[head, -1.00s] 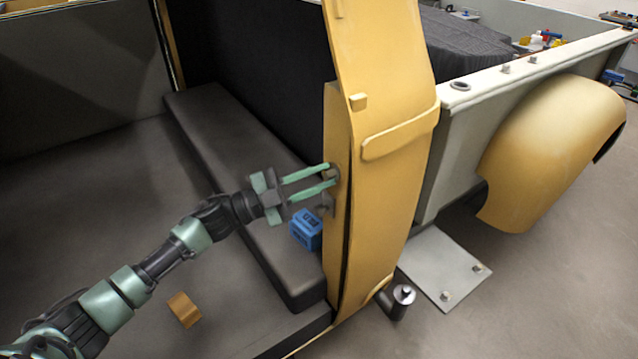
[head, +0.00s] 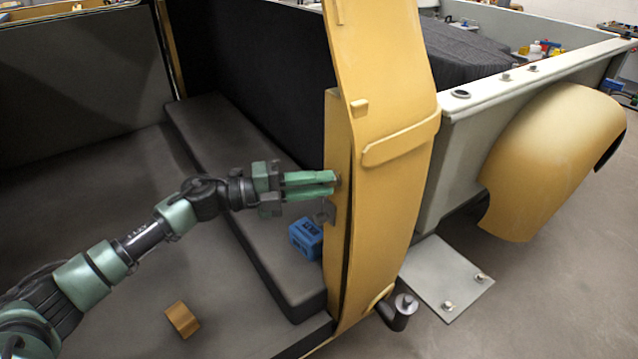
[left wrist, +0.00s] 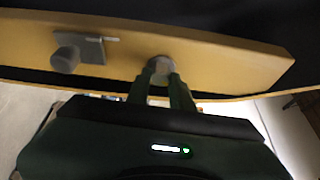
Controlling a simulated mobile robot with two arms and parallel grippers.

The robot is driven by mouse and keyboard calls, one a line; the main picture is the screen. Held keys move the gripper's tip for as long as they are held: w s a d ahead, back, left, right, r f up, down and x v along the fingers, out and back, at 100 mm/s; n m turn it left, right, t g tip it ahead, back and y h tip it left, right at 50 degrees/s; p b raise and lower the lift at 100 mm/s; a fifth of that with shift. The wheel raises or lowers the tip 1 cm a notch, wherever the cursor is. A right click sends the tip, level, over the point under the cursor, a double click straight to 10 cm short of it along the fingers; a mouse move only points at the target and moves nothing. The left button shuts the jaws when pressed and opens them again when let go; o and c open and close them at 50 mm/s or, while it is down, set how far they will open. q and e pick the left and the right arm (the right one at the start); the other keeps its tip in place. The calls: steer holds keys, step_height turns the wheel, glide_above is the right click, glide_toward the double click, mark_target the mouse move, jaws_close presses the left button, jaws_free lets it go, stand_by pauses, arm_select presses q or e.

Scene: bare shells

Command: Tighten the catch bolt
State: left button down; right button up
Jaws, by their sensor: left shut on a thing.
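My left gripper (head: 334,183) reaches in from the left to the inner edge face of the yellow door pillar (head: 390,200). Its green fingers are shut on the catch bolt, a round grey head (left wrist: 160,65) seen between the fingertips (left wrist: 160,80) in the left wrist view. In the head view the fingers mostly hide the bolt. The grey catch (head: 327,213) sits on the same face just below the fingers. In the left wrist view the catch (left wrist: 92,48) shows as a plate with a round knob, left of the bolt. My right gripper is in neither view.
A blue box (head: 306,238) lies on the dark bench (head: 265,215) just below the gripper. A small orange-brown block (head: 182,319) lies on the floor at the lower left. A grey plate with bolts (head: 445,278) lies right of the pillar.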

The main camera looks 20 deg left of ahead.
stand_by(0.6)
arm_select(q)
steer(key=c, duration=1.3)
jaws_free()
steer(key=shift+o, duration=0.2)
steer(key=shift+s+a+f, duration=0.15)
steer(key=shift+a, duration=0.15)
steer(key=b+v, duration=0.2)
steer(key=v, duration=0.5)
steer(key=shift+r+b, duration=0.2)
steer(key=shift+b, duration=0.2)
